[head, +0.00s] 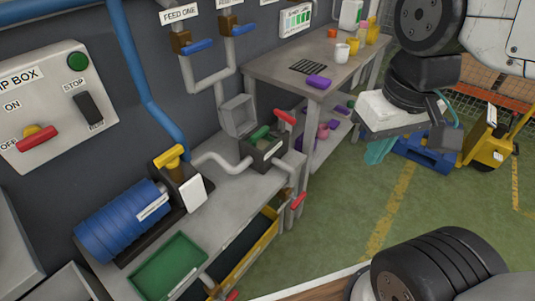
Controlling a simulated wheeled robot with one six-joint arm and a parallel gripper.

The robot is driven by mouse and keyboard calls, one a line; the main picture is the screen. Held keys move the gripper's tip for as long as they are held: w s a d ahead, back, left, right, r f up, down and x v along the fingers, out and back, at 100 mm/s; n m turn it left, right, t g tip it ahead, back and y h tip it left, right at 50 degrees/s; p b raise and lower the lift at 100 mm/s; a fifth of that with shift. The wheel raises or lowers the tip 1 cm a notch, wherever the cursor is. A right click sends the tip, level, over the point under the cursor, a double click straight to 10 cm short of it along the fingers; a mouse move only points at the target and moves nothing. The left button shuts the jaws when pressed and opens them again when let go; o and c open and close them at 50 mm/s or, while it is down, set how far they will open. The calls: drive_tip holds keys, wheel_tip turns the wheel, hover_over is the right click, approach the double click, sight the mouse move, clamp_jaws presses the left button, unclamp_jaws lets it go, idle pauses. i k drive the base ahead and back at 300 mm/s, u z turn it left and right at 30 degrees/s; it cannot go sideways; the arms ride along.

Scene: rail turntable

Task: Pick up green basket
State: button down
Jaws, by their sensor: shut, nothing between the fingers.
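The green basket (170,266) is a shallow, rectangular, open tray at the lower left. It sits at the front of the grey bench, just below and right of the blue ribbed cylinder. It looks empty, with a small white label on its front rim. My gripper (441,110) is a small dark shape at the right, at the end of my black and white arm. It is shut and holds nothing. It is far from the basket, up and to the right, and its fingertips are hard to make out.
A yellow-edged tray (249,258) lies lower down. Pipes run along the wall. Green floor (335,225) is open between bench and arm.

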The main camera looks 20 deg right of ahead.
sight(261, 144)
drive_tip(key=u, duration=0.55)
drive_tip(key=k, duration=0.15)
drive_tip(key=z, duration=0.95)
drive_tip(key=i, duration=0.55)
drive_tip(key=z, duration=0.45)
drive_tip(key=k, duration=0.65)
drive_tip(key=u, duration=0.85)
drive_tip(key=i, duration=0.5)
